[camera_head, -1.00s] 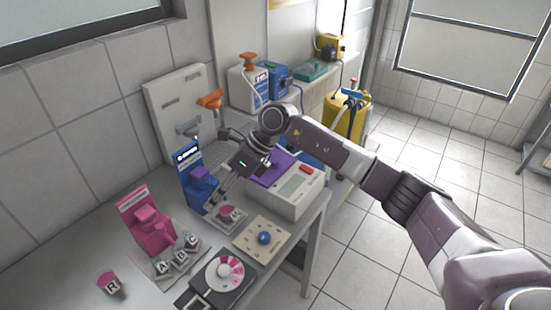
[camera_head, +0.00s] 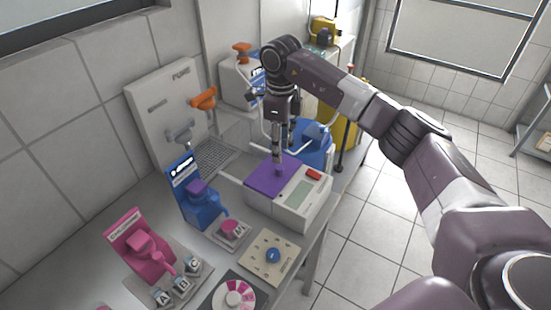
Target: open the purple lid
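The purple lid (camera_head: 262,183) lies flat and closed on the left part of the white box-shaped device (camera_head: 293,206). A small purple knob (camera_head: 279,172) stands up near the lid's right side. My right gripper (camera_head: 277,158) points straight down, with its fingertips at or just above this knob. The fingers look close together. I cannot tell whether they touch or hold the knob. My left gripper is not in view.
A blue stand (camera_head: 198,206) and a pink stand (camera_head: 142,250) are on the left of the bench. A plate with a blue knob (camera_head: 271,256) lies in front of the device. A white panel (camera_head: 165,110) leans at the back. The floor right of the bench is clear.

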